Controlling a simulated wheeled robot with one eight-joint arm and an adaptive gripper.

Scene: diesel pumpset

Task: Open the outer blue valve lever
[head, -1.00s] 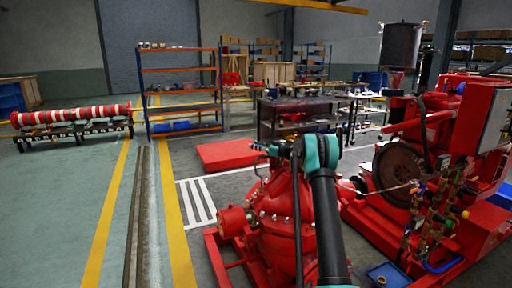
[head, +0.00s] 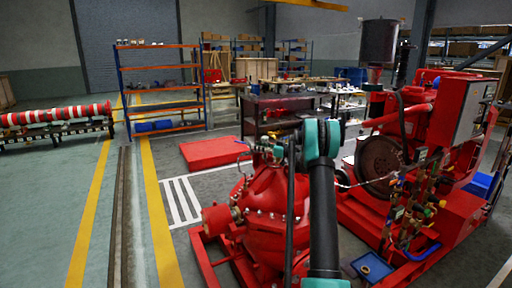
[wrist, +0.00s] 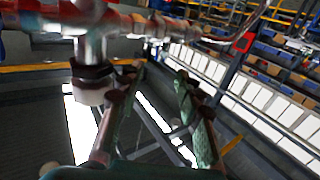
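A cluster of small pipes and valves (head: 408,208) stands at the right in the head view, in front of the red engine. It has small blue, yellow and red parts; I cannot tell which is the outer blue lever. My gripper (wrist: 158,80) shows in the wrist view with two teal and brown fingers spread apart, nothing visible between them. A metal pipe with a fitting (wrist: 90,65) crosses the upper left of the wrist view, close to the left finger. I cannot tell if they touch. No blue lever is clear there. In the head view my arm largely hides the gripper.
The red pump (head: 262,205) stands in front of me, and the red engine (head: 430,125) with its grey control box (head: 470,108) is at the right. A blue tray (head: 370,267) lies on the floor. The floor at the left is open beside a rail-like strip (head: 124,220).

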